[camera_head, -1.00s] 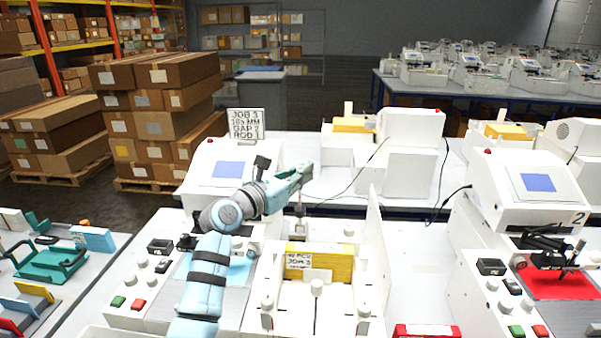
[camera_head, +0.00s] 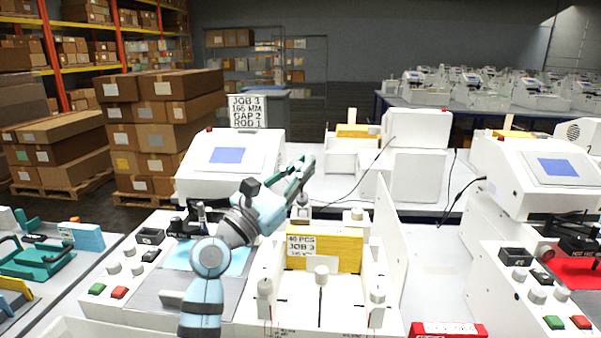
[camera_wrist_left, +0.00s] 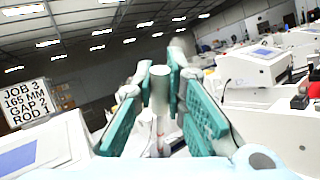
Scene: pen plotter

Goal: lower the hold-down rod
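The white pen plotter (camera_head: 251,310) stands in the middle of the head view. My left gripper (camera_head: 306,168), with green fingers, is over its back part. In the left wrist view, the upright grey cylinder of the hold-down rod (camera_wrist_left: 160,88) stands between the two fingertips (camera_wrist_left: 161,80). Both fingers lie close against its sides, shut on it. In the head view, the rod's lower part (camera_head: 303,211) shows below the fingers; its top is hidden behind them. My right gripper is in neither view.
A yellow block (camera_head: 340,252) with a label sits below the rod, among white posts (camera_head: 377,300). A job sign (camera_head: 248,111) reads "JOB 3, 165 MM, GAP 2, ROD 1". A screen housing (camera_head: 218,178) stands to the left, a second plotter (camera_head: 525,225) to the right.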

